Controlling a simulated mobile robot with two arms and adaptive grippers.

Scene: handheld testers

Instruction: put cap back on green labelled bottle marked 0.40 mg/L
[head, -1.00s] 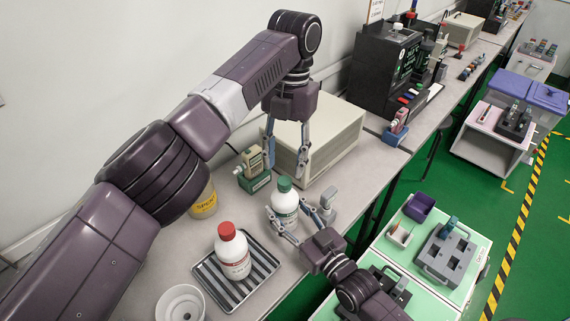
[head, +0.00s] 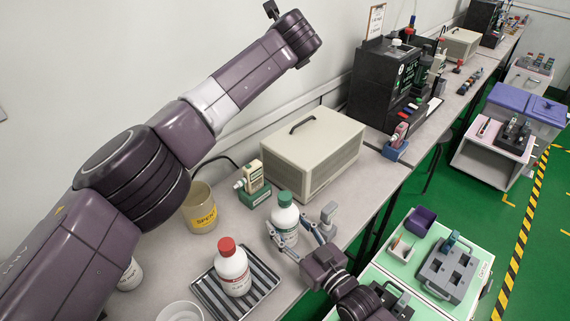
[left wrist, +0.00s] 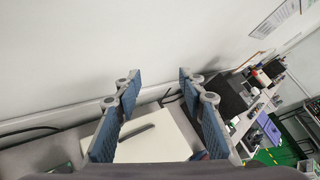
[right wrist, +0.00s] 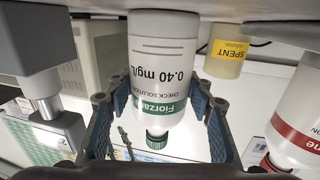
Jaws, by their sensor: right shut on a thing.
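The green-labelled bottle (head: 286,222) stands upright on the bench. In the right wrist view, which is upside down, its label (right wrist: 165,78) reads 0.40 mg/L. A green cap (head: 284,198) sits on its neck; the cap also shows in the right wrist view (right wrist: 157,140). I cannot tell how tight it is. My right gripper (head: 282,238) is shut on the bottle's sides, one finger each side (right wrist: 160,103).
A red-capped bottle (head: 233,270) stands on a ribbed tray (head: 269,281) at the near left. The yellow-labelled SPENT cup (head: 198,213), a handheld tester on a green base (head: 253,184) and a beige box (head: 315,148) stand behind. A grey metal piece (head: 328,215) is close right.

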